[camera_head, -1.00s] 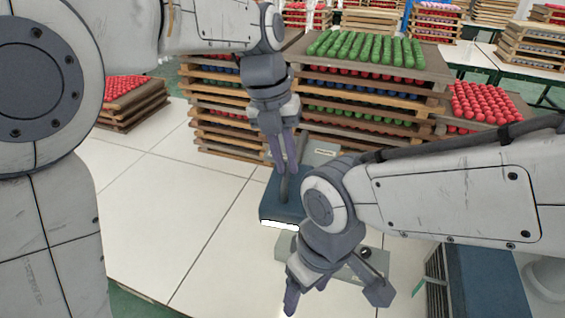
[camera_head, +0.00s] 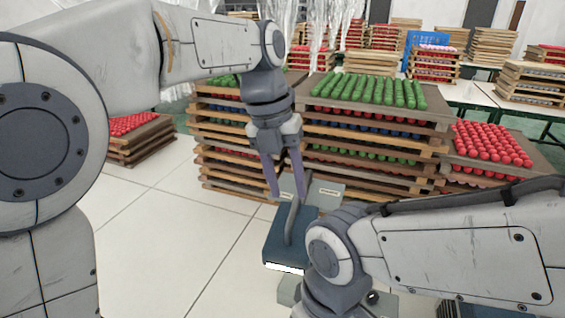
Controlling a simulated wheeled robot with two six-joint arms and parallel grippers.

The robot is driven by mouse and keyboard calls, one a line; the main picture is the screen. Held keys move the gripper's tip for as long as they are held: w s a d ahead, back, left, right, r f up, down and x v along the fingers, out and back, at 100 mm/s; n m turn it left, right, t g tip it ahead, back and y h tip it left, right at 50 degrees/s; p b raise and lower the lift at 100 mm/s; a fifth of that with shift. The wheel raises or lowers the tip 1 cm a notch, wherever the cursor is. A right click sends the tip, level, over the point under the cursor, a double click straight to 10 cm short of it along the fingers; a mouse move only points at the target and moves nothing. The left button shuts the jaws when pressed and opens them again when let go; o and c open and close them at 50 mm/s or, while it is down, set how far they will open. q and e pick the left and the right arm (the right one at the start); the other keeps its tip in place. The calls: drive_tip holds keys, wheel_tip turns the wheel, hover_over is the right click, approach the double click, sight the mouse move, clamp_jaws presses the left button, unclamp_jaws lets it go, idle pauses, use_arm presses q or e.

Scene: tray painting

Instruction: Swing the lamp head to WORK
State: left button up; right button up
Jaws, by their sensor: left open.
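The lamp head is a dark blue box (camera_head: 276,249) with a bright white strip on its front edge, in the middle of the head view. A grey upright handle (camera_head: 291,221) stands on it. My left gripper (camera_head: 287,194) points down just above the box, its two fingers spread around or beside the top of the handle; I cannot tell whether they touch it. A grey plate (camera_head: 327,190) with a small unreadable dark label lies behind the lamp head. My right gripper's wrist (camera_head: 335,292) shows at the bottom edge, in front and to the right of the lamp head; its fingers are out of frame.
Stacked wooden trays (camera_head: 375,118) with green, blue and red balls stand close behind the lamp. A tray of red balls (camera_head: 490,146) is at the right, another stack (camera_head: 135,135) at the left. The white tiled surface (camera_head: 190,225) left of the lamp is clear.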

use_arm(q)
wheel_tip(320, 180, up, 6)
drive_tip(key=a, duration=0.1)
drive_tip(key=shift+r, duration=0.25)
drive_tip(key=shift+w, duration=0.1)
